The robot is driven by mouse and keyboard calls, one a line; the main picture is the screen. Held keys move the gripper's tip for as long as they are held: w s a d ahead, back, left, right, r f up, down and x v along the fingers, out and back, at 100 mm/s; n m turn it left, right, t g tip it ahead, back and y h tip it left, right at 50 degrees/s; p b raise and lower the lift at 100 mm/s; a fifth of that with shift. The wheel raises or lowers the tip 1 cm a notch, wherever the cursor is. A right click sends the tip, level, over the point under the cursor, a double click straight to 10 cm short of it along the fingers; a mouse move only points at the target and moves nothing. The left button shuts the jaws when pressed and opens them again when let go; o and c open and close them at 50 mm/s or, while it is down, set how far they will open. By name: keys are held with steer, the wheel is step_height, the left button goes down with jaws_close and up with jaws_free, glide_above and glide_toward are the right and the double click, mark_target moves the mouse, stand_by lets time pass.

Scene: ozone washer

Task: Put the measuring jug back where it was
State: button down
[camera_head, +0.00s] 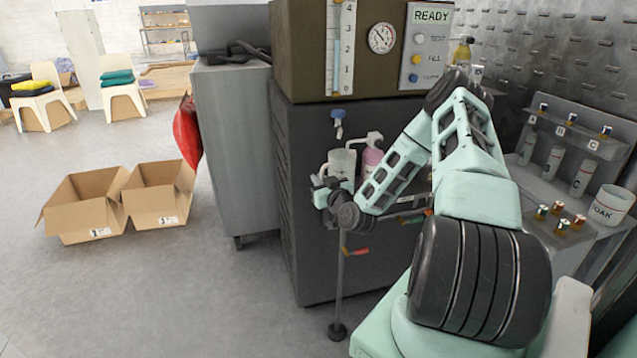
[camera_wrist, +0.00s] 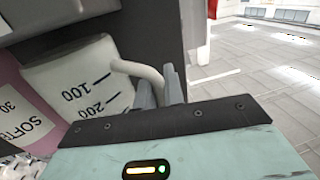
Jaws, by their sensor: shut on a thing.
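The measuring jug (camera_head: 342,163) is white with a pale handle. It is below the tap (camera_head: 338,122) on the front of the dark washer, beside a pink pump bottle (camera_head: 371,160). My gripper (camera_wrist: 168,88) is shut on that handle. In the head view, my gripper (camera_head: 322,188) is at the jug's lower left, partly hidden by my wrist. I cannot tell whether the jug's base touches a support.
The washer panel (camera_head: 430,45) reads READY, beside a dial (camera_head: 381,38) and a level tube (camera_head: 340,45). A grey cabinet (camera_head: 238,150) stands left. A thin post on a round foot (camera_head: 338,331) stands in front.

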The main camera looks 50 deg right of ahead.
steer(key=shift+w+d+f, duration=0.2)
steer(key=shift+w+f, duration=0.25)
steer(key=shift+f, duration=0.25)
steer(key=shift+f, duration=0.2)
steer(key=c, duration=1.5)
jaws_free()
steer(key=shift+r, duration=0.15)
